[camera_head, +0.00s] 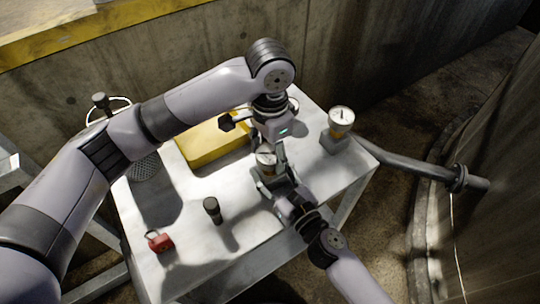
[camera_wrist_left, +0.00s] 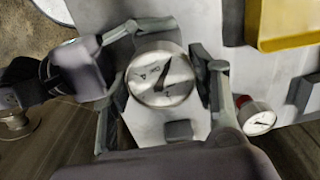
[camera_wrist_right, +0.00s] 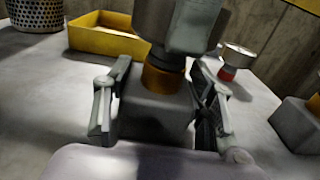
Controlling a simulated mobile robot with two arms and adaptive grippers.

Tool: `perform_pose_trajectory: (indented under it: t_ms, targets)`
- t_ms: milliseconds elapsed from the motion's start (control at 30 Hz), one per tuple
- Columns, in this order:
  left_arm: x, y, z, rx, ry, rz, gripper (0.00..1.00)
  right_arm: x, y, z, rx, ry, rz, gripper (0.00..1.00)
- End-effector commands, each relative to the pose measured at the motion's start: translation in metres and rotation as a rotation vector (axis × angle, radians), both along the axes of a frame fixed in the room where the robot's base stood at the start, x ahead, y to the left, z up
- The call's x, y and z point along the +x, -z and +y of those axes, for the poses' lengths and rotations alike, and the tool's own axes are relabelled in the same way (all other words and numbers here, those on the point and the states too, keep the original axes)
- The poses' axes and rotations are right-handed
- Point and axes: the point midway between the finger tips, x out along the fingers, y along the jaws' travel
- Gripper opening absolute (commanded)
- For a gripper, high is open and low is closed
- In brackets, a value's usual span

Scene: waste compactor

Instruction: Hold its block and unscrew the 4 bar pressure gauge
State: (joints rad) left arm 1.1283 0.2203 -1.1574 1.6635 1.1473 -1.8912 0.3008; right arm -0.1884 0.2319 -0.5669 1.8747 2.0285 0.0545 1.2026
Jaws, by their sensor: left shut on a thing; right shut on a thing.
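A round gauge with a white dial and black needle (camera_wrist_left: 162,77) sits between the fingers of my left gripper (camera_wrist_left: 164,92), which is shut on it from above. Its printed figures are too blurred to read. In the right wrist view its lower end meets a brass collar (camera_wrist_right: 162,80) on top of a grey block (camera_wrist_right: 154,112). My right gripper (camera_wrist_right: 158,125) is shut on that block, which stands on the table. In the head view the gauge (camera_head: 265,157) shows between my two grippers, and they partly hide the block.
Another gauge (camera_head: 341,117) stands on its own block (camera_head: 334,142) at the table's right. A red-banded gauge (camera_wrist_right: 237,57) stands behind. A yellow tray (camera_head: 205,150), a red padlock (camera_head: 161,242) and a dark cylinder (camera_head: 212,209) are also on the table (camera_head: 190,265).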

Motion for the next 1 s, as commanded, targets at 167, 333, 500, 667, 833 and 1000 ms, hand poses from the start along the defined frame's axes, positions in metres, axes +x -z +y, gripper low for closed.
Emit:
perform_pose_trajectory:
  t_ms: [167, 333, 500, 667, 833, 1000]
  targets:
    - [0.0006, -0.0001, 0.0003, 0.0, -0.001, -0.002, 0.26, -0.0003, 0.0002, 0.0002, 0.001, -0.001, 0.001, 0.2]
    - [0.0003, 0.0004, -0.0001, -0.001, -0.063, -0.001, 0.2, -0.0003, 0.0003, 0.0002, 0.001, -0.001, 0.001, 0.2]
    - [0.0002, 0.0003, -0.0006, -0.002, -0.311, 0.0, 0.2, -0.0004, 0.0003, 0.0002, 0.001, -0.001, 0.001, 0.2]
    - [0.0007, 0.0, 0.0002, 0.0, -0.447, -0.001, 0.2, -0.0004, 0.0003, 0.0002, 0.001, -0.001, 0.001, 0.2]
    - [0.001, -0.0001, 0.0004, 0.001, -0.456, -0.002, 0.2, -0.0004, 0.0002, 0.0002, 0.001, -0.001, 0.001, 0.2]
    - [0.0007, 0.0001, 0.0001, 0.0, -0.489, -0.001, 0.2, -0.0004, 0.0003, 0.0002, 0.002, -0.001, 0.001, 0.2]
